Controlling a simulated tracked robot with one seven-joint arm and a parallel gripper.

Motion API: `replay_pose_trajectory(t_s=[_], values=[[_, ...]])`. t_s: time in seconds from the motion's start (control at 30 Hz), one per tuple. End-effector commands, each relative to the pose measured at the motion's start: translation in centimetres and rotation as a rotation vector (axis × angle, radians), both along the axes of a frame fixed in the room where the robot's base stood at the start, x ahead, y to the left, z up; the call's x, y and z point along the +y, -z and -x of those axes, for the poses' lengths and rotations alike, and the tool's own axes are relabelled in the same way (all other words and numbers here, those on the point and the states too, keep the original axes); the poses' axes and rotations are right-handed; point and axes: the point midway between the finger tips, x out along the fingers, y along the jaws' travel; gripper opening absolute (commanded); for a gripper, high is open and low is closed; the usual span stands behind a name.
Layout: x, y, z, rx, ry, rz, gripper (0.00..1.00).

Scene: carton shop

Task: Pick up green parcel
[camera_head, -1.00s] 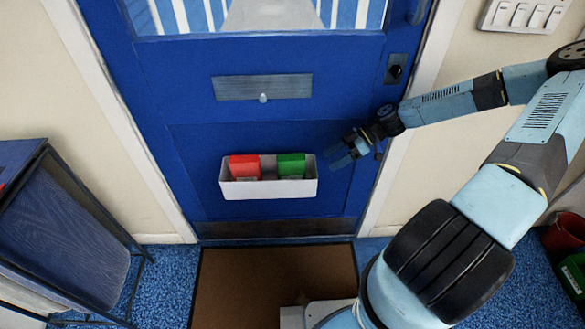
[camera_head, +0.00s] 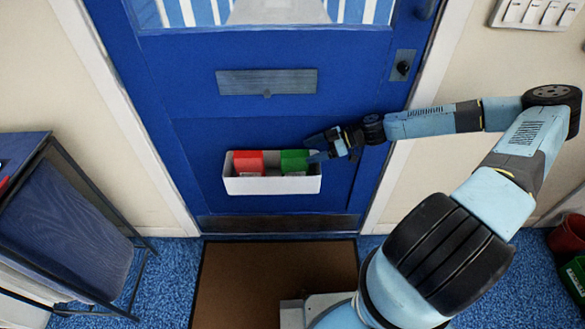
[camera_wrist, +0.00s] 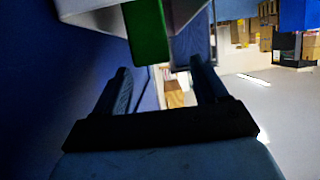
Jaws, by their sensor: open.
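The green parcel (camera_head: 295,161) sits upright in the right part of a white tray (camera_head: 270,186) fixed low on the blue door. A red parcel (camera_head: 248,162) stands to its left in the same tray. My gripper (camera_head: 316,150) is at the right end of the tray, its fingertips close beside the green parcel's right edge. In the wrist view the green parcel (camera_wrist: 147,30) is just beyond the two spread fingers, with nothing between them. Whether a finger touches the parcel cannot be told.
The blue door (camera_head: 200,130) stands close behind the tray, with a metal plate (camera_head: 267,82) above it. A brown mat (camera_head: 270,280) lies on the floor below. A dark-framed rack (camera_head: 65,225) stands at left. A red bin (camera_head: 568,238) is at right.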

Motion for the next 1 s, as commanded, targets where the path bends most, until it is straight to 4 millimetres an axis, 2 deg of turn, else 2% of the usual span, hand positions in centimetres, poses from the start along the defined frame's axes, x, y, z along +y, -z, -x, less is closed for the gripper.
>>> replay_pose_trajectory(t_s=[0.27, 0.63, 0.97, 1.0], values=[[1.6, 0.6, 0.0, 0.0, -0.001, 0.001, 0.72], [5.8, 2.0, -0.5, 0.0, -0.005, 0.0, 0.72], [6.4, 2.2, -0.5, 0.001, -0.004, 0.001, 0.72], [6.4, 2.2, -0.5, 0.001, -0.004, 0.001, 0.69]])
